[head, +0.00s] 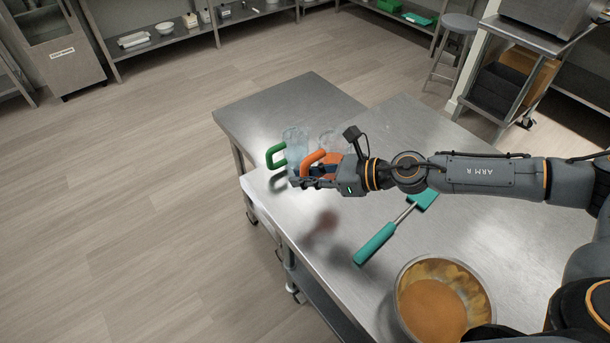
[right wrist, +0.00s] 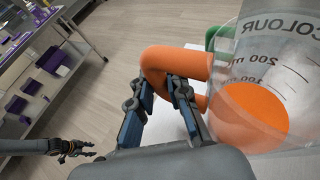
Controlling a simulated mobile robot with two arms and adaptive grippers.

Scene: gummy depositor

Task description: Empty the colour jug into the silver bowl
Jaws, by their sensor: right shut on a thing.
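The colour jug is clear, with an orange handle (head: 320,157). In the right wrist view the jug (right wrist: 285,75) shows the word COLOUR, measuring marks and orange liquid low inside. My right gripper (head: 312,178) is shut on the orange handle; its fingers (right wrist: 163,100) also show in the wrist view. The jug seems held above the table, with a dark reddish patch on the steel below. The silver bowl (head: 402,281) stands at the table's front right, with an orange-brown mass inside. My left gripper (right wrist: 82,150) shows small in the wrist view, its jaws unclear.
A clear jug with a green handle (head: 276,156) is beside the colour jug. A teal spatula (head: 375,244) lies on the steel table (head: 350,265) between the held jug and the bowl. A trolley (head: 510,85) and stool (head: 455,30) stand beyond the table.

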